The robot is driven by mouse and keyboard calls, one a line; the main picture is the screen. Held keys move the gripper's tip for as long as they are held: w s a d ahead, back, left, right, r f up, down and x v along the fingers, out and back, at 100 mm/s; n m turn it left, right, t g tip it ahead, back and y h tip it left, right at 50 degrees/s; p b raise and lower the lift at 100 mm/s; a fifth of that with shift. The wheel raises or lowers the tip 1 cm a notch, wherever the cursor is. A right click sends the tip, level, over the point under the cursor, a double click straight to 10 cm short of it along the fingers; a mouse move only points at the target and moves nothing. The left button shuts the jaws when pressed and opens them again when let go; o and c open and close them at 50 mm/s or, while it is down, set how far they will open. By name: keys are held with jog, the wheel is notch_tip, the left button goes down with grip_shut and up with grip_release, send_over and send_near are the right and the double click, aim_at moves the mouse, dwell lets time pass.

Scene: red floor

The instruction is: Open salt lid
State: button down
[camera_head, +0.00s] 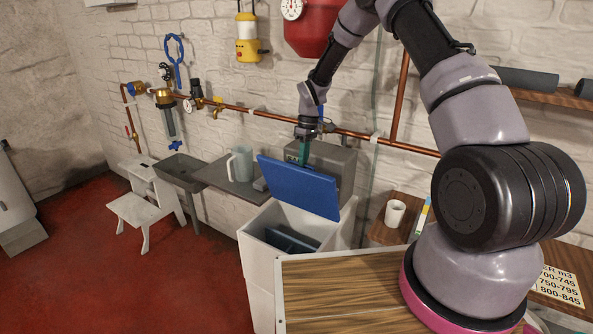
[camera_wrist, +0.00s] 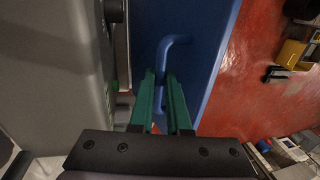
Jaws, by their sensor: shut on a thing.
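The blue salt lid (camera_head: 300,187) is tilted up over the white salt bin (camera_head: 258,260), whose dark inside shows below it. In the wrist view the lid (camera_wrist: 210,50) fills the upper middle, with a blue bar handle (camera_wrist: 165,65) on it. My gripper (camera_head: 305,152) is above the lid's upper edge in the head view. Its green fingers (camera_wrist: 162,80) are on either side of the handle, shut on it. The fingertips' contact with the handle is partly hidden by the fingers.
A grey unit (camera_head: 330,165) stands right behind the lid. A grey shelf with a pitcher (camera_head: 241,163) and a sink (camera_head: 180,170) are to the left. A wooden top (camera_head: 345,290) is in front, and a white mug (camera_head: 395,213) is at right. Red floor (camera_head: 90,260) is open at left.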

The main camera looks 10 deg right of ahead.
jog(key=shift+w+d+f, duration=0.15)
jog(key=shift+w+d, duration=0.45)
jog(key=shift+d, duration=0.15)
jog(key=c, duration=0.9)
grip_release()
jog(key=shift+a, duration=0.1)
